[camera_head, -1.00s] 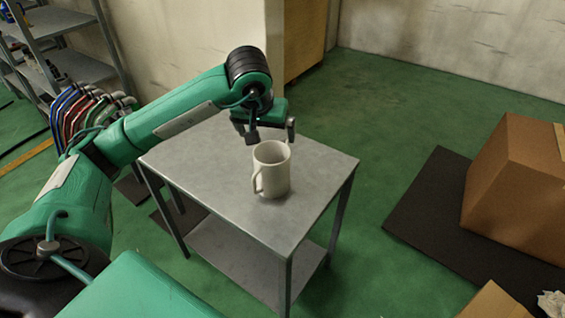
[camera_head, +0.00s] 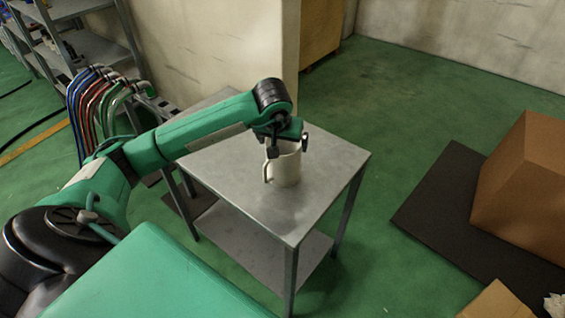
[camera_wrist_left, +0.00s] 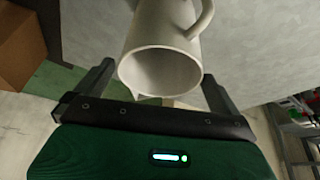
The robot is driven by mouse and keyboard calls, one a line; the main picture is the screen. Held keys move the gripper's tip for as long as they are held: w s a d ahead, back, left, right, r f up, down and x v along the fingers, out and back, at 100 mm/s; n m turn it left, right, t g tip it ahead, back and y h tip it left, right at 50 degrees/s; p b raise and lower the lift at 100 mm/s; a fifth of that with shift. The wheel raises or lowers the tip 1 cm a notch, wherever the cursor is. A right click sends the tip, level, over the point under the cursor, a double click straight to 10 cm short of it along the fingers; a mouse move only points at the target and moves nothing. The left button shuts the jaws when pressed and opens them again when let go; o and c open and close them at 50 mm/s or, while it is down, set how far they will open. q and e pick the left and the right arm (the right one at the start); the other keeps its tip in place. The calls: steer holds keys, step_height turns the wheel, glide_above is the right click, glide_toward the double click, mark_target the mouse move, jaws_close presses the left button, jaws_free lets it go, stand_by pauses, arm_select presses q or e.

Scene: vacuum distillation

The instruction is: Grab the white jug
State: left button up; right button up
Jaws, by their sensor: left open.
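The white jug (camera_head: 287,168) stands upright on the grey metal table, with its handle toward the left in the head view. My left gripper (camera_head: 288,147) is open at the jug's upper part and hides part of its rim. In the left wrist view the jug (camera_wrist_left: 160,45) shows its open mouth and handle, and its rim lies between the two spread fingers of the gripper (camera_wrist_left: 155,85). I cannot tell whether a finger touches the jug. My right gripper is not in view.
The grey table (camera_head: 225,180) is otherwise clear on top and has a lower shelf. A cardboard box (camera_head: 525,185) sits on a dark mat (camera_head: 430,205) at the right. Shelving (camera_head: 85,45) stands at the back left. Green floor lies open between table and mat.

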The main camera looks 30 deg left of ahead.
arm_select(q)
steer(key=x, duration=0.2)
steer(key=shift+a+f, duration=0.1)
steer(key=shift+f, duration=0.25)
steer(key=shift+c, duration=0.4)
steer(key=c, duration=1)
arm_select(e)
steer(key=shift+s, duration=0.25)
arm_select(q)
steer(key=shift+w+r, duration=0.1)
steer(key=shift+r, duration=0.1)
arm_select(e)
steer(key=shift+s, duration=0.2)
